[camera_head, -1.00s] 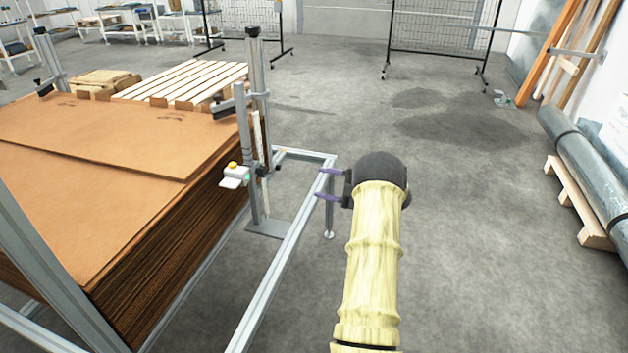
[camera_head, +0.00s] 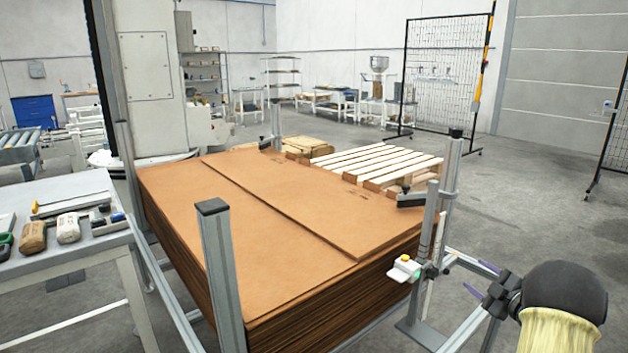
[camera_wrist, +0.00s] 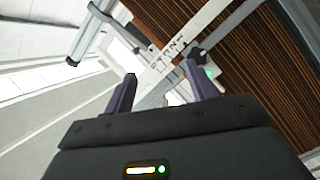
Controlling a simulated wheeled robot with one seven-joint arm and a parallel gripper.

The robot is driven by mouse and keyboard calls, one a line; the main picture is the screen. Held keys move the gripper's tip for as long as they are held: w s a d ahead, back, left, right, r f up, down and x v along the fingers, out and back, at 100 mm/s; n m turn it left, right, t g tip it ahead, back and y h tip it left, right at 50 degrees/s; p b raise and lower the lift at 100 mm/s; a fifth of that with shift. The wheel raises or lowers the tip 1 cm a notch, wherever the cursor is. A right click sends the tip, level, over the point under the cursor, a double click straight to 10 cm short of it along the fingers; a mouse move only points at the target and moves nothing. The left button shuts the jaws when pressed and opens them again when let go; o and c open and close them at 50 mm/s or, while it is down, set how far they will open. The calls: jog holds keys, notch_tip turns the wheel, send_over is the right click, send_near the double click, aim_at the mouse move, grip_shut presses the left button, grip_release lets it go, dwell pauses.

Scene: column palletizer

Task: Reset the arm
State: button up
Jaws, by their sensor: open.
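My gripper (camera_head: 480,280) is at the lower right of the head view, at the end of my yellow-sleeved arm. Its two purple fingers are apart, with nothing between them. They point left toward the metal frame post (camera_head: 428,245) with a small white box and yellow button (camera_head: 404,268). In the wrist view, the open fingers (camera_wrist: 163,92) reach toward grey frame bars, with the layered edge of the cardboard stack (camera_wrist: 240,70) behind. I see no contact between the fingers and the frame.
A tall stack of brown cardboard sheets (camera_head: 250,200) stands inside the metal posts. A wooden pallet (camera_head: 378,163) lies behind it. A workbench (camera_head: 65,255) with tools is at the left. A mesh panel (camera_head: 445,75) stands at the back. Floor at the right is open.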

jog(key=s+a+m+g+h, duration=0.4)
jog(key=a+m+h, duration=0.2)
jog(key=a+m, duration=0.55)
jog(key=s+a+f+m+g, duration=0.2)
jog(key=s+a+g, duration=0.3)
jog(key=s+a, duration=0.6)
jog(key=s+a+f+m+g, duration=0.1)
jog(key=s+a+f+g, duration=0.4)
jog(key=s, duration=0.9)
notch_tip(320, 180, up, 34)
jog(key=s+a+y+p, duration=0.1)
jog(key=p, duration=3)
jog(key=shift+s+a+p, duration=0.15)
jog(key=shift+a+p, duration=0.2)
jog(key=shift+a, duration=0.05)
jog(key=shift+f, duration=0.2)
